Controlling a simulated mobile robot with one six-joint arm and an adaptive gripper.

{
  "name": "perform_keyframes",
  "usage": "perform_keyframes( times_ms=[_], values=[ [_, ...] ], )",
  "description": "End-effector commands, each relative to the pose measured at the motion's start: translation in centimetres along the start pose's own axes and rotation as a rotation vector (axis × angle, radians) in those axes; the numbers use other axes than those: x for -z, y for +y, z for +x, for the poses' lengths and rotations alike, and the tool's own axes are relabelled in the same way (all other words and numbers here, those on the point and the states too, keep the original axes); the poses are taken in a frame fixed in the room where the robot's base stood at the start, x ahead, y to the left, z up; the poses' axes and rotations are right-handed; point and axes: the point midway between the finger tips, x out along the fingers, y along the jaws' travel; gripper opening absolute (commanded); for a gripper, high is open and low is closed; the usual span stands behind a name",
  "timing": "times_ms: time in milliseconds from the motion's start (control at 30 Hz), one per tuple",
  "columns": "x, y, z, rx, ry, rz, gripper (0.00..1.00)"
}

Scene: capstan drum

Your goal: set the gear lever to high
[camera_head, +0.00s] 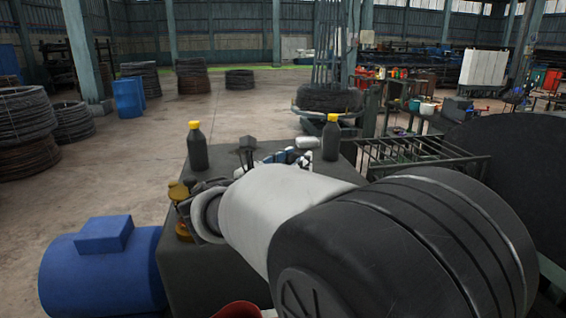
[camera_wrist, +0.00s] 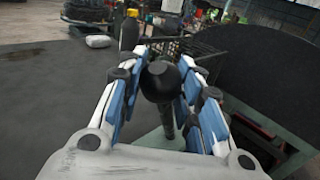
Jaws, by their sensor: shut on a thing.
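The gear lever has a round black knob (camera_wrist: 161,81) on a dark shaft, which runs down between my fingers in the wrist view. My gripper (camera_wrist: 164,70) is shut on the knob, with its blue-padded fingers on either side. In the head view my gripper (camera_head: 290,157) shows small beyond my white arm, over the top of the dark grey box (camera_head: 195,268). The knob cannot be made out there. No high or low marking is readable, so I cannot tell the lever's setting.
Two dark bottles with yellow caps, one left (camera_head: 197,150) and one right (camera_head: 331,140), stand on the box. A white item (camera_head: 306,143) lies between them. A blue motor (camera_head: 100,268) is at the left. A large dark disc (camera_wrist: 255,75) and a barred frame (camera_head: 415,155) are at the right.

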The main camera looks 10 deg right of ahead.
Motion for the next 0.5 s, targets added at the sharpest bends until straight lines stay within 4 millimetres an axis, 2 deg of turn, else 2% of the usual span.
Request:
perform_keyframes(
  times_ms=[267, 500],
  values=[
    [-1.7, -1.9, 1.7, 0.003, 0.113, 0.117, 0.00],
    [-2.6, -4.5, 4.3, 0.005, 0.266, 0.272, 0.00]
  ],
)
